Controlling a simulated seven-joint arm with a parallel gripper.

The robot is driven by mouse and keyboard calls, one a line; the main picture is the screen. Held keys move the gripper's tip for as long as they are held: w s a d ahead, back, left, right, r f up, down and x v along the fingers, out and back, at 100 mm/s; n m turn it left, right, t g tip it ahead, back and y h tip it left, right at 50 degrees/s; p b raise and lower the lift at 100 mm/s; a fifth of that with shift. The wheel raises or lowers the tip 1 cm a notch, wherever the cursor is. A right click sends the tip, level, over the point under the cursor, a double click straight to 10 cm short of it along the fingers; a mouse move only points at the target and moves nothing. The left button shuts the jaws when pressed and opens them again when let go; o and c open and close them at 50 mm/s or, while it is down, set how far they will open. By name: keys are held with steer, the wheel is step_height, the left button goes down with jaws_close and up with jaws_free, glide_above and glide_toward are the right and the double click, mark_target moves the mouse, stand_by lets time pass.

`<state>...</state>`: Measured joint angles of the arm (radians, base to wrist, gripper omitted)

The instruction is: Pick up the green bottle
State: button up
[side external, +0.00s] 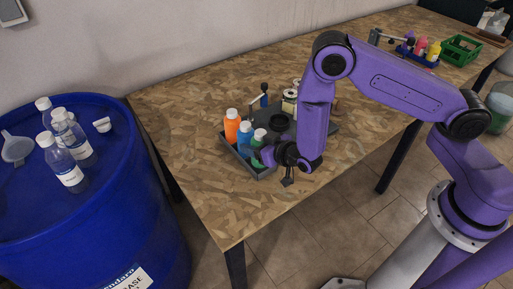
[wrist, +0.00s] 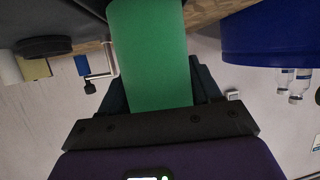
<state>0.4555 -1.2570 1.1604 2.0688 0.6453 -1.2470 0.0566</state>
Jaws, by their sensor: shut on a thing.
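The green bottle (side external: 257,142) with a white cap stands at the near right of a grey tray (side external: 235,163) on the table. Its green body (wrist: 150,60) fills the middle of the wrist view. My gripper (side external: 265,155) is at the bottle from the right, and its jaws are shut on it. In the wrist view the dark fingers (wrist: 160,98) lie behind and beside the bottle, partly hidden by it. I cannot tell whether the bottle's base touches the tray.
An orange bottle (side external: 232,126) and a blue bottle (side external: 245,138) stand close beside the green one. A blue drum (side external: 90,220) with clear bottles stands left. The table's left part (side external: 180,120) is clear.

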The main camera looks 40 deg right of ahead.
steer(key=s+r, duration=0.1)
steer(key=r, duration=0.1)
steer(key=s+d+r, duration=0.1)
steer(key=s+r, duration=0.3)
steer(key=r, duration=0.1)
steer(key=shift+d, duration=0.25)
glide_toward(263, 130)
steer(key=shift+s+d+r, duration=0.3)
steer(key=shift+s+d, duration=0.2)
steer(key=shift+s, duration=0.2)
steer(key=shift+s+d+r, duration=0.25)
steer(key=shift+s+d, duration=0.25)
steer(key=shift+s, duration=0.2)
